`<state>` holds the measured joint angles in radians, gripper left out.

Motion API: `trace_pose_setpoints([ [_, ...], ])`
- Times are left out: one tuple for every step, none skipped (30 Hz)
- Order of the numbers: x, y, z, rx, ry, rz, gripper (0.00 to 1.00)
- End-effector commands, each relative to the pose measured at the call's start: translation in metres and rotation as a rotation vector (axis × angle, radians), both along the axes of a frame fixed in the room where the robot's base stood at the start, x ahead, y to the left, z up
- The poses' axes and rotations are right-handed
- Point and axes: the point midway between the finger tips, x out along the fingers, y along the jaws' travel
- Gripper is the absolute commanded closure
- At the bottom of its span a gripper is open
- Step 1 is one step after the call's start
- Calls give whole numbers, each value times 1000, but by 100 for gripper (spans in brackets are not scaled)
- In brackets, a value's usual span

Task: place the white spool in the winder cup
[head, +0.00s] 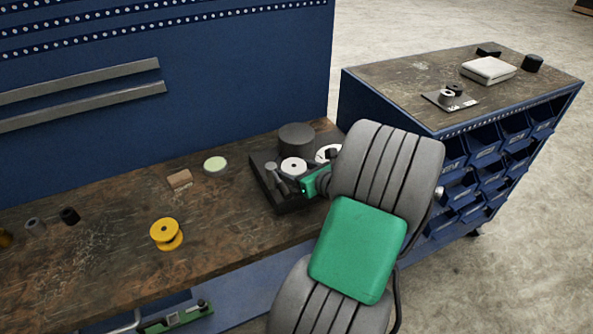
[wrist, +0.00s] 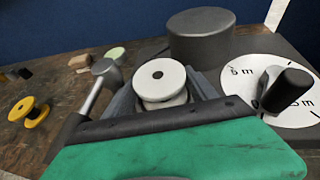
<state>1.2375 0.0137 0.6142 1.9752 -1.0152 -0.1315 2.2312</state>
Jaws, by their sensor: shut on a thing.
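The white spool (head: 293,165) has a dark centre hole and sits upright between the fingers of my gripper (head: 296,177). In the wrist view the spool (wrist: 161,79) shows its round top flange, with the grey fingers (wrist: 163,97) on either side, shut on it. The spool is over the black winder base (head: 272,195). I cannot make out the winder cup; whatever is under the spool is hidden by it and by my gripper, so I cannot tell if the spool rests on anything.
A dark cylinder (wrist: 201,36) stands behind the spool. A silver knobbed post (wrist: 105,75) is close at left, and a white dial (wrist: 238,90) with a black handle is at right. A yellow spool (head: 166,234), wooden block (head: 179,179) and pale green disc (head: 215,164) lie left on the bench.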

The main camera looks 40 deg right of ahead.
Motion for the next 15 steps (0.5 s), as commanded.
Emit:
trace_pose_setpoints([
  [0, 0, 0, 0, 0, 0, 76],
  [0, 0, -1, 1, 0, 1, 76],
  [0, 0, -3, 1, 0, 1, 76],
  [0, 0, -4, 1, 1, 1, 76],
  [0, 0, -3, 0, 1, 1, 31],
  [0, 0, -3, 0, 1, 1, 28],
  [0, 0, -3, 0, 1, 1, 26],
  [0, 0, -3, 0, 1, 1, 25],
  [0, 0, -3, 1, 1, 1, 25],
  [0, 0, -3, 1, 1, 1, 25],
  [0, 0, -3, 1, 1, 1, 25],
  [0, 0, -3, 1, 1, 1, 25],
  [0, 0, -3, 1, 1, 1, 25],
  [0, 0, -3, 0, 1, 1, 25],
  [0, 0, -1, 0, 0, 1, 25],
])
